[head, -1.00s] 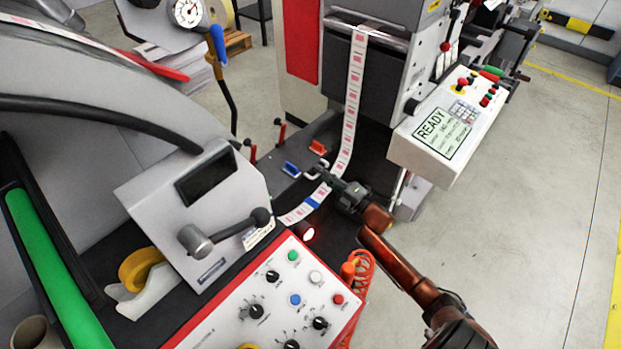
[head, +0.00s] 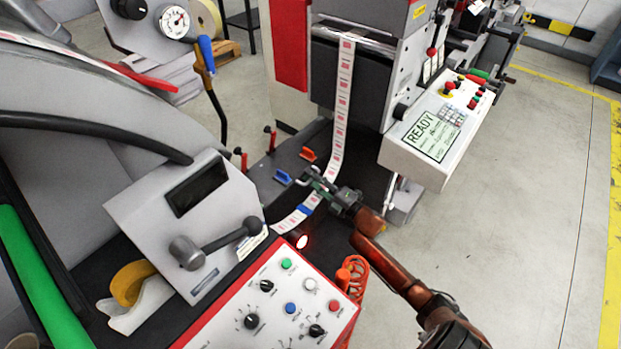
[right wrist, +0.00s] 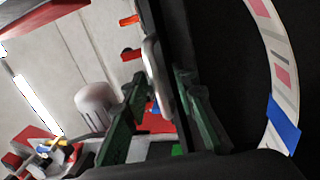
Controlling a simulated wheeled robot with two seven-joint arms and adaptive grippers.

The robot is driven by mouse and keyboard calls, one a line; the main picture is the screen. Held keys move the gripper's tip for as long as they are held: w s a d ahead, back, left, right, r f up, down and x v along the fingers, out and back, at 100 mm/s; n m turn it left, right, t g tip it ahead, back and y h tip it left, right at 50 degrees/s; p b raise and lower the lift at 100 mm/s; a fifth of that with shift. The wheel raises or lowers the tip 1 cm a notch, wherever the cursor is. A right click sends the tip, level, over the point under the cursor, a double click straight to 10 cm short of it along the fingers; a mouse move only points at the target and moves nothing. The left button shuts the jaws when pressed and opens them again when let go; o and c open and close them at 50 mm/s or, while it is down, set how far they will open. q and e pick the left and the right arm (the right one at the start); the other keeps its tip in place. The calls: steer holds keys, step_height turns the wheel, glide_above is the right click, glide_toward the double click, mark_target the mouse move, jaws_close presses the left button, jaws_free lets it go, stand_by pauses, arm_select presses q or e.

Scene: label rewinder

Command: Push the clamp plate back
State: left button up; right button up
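The clamp plate's grey metal handle (head: 306,172) stands at the splice area in the middle of the head view. It shows as a rounded bright bar in the right wrist view (right wrist: 158,75). The plate itself is dark and mostly hidden by the gripper and handle. My left gripper is not in view.
The red-edged control panel (head: 275,310) and the READY console (head: 435,135) flank the arm. Open floor lies right.

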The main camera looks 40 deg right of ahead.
steer(key=shift+s+f, duration=0.1)
steer(key=shift+s, duration=0.15)
steer(key=v, duration=1.1)
steer(key=shift+s, duration=0.25)
steer(key=shift+d, duration=0.1)
